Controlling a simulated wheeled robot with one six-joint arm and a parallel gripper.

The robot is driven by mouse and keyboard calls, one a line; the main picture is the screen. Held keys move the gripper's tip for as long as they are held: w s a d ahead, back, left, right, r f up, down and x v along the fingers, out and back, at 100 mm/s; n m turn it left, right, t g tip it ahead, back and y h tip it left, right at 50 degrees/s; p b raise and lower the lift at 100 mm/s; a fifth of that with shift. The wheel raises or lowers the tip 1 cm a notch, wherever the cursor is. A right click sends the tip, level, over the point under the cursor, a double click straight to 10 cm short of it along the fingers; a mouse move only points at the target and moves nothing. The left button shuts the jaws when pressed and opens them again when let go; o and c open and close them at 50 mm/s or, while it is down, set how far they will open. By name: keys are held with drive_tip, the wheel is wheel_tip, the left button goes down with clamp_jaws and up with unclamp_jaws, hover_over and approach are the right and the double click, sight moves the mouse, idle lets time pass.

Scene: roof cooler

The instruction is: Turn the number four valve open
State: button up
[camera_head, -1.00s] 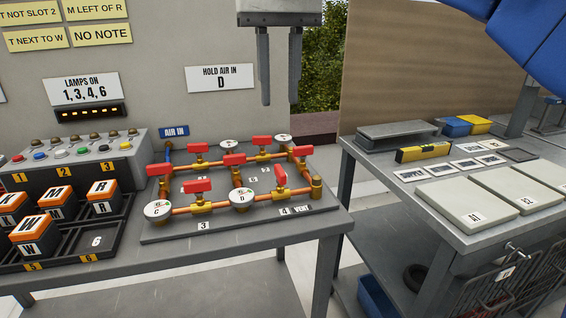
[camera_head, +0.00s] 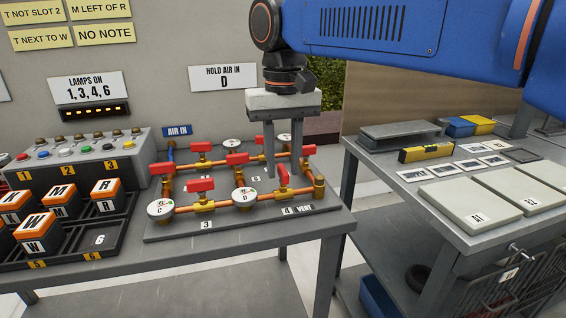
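The number four valve has a red handle (camera_head: 283,175) on a brass body, on the front copper pipe right of gauge D (camera_head: 243,198). The label 4 (camera_head: 287,211) is below it on the base plate. Its handle points away from me, across the front pipe. My gripper (camera_head: 283,176) points down over the right part of the manifold. Its two fingers are apart, and the handle shows between their tips. Contact or exact height cannot be told. The fingers hide part of the back pipe.
Other red-handled valves and gauges stand close on the manifold, including gauge C (camera_head: 160,208). A button box (camera_head: 95,150) and a rack of lettered blocks (camera_head: 70,245) are left. A second table (camera_head: 400,185) is right, past a gap. A sign (camera_head: 223,78) reads HOLD AIR IN D.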

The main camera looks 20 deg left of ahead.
drive_tip(key=shift+f, duration=0.2)
clamp_jaws()
